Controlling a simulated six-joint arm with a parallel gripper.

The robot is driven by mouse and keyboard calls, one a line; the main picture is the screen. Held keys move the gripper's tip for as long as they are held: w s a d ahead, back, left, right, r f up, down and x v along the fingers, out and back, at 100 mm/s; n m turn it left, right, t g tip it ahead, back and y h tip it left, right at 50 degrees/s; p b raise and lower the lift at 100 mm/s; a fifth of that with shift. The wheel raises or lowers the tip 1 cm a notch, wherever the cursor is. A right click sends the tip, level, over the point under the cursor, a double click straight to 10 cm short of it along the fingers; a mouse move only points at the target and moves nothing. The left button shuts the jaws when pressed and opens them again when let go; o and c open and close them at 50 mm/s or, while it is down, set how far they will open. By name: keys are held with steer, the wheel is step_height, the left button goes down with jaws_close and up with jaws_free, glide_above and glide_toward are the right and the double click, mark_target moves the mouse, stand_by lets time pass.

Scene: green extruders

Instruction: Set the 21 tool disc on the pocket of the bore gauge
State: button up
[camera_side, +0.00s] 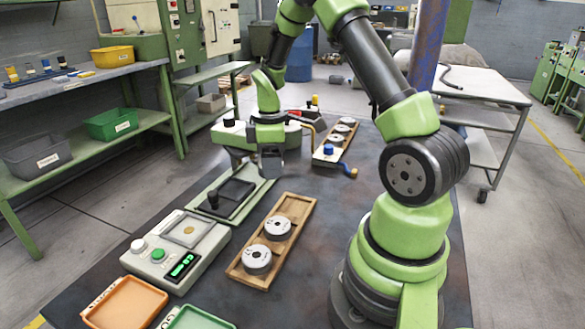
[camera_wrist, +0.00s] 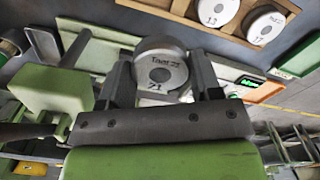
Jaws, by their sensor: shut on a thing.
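In the wrist view the disc sits between the two dark fingers. In the side view I cannot make the disc out. A pale box with a green digital display (camera_side: 183,265), knobs and a square brassy pocket (camera_side: 187,232) looks like the bore gauge. It stands at the front left, and its pocket looks empty. My gripper is behind it and to its right, apart from it.
A wooden tray (camera_side: 234,273) holds two discs (camera_side: 277,227) (camera_side: 256,260), marked 13 and 17 in the wrist view; one place looks empty. A green-framed black plate (camera_side: 230,197) with a knob lies near my gripper. Orange (camera_side: 125,303) and green (camera_side: 197,319) trays lie in front.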

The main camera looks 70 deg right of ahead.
steer(key=w+a+n, duration=0.2)
steer(key=w+a, duration=0.4)
steer(key=n, duration=0.2)
glide_above(190, 230)
steer(key=shift+f, duration=3.65)
steer(key=o, duration=1.2)
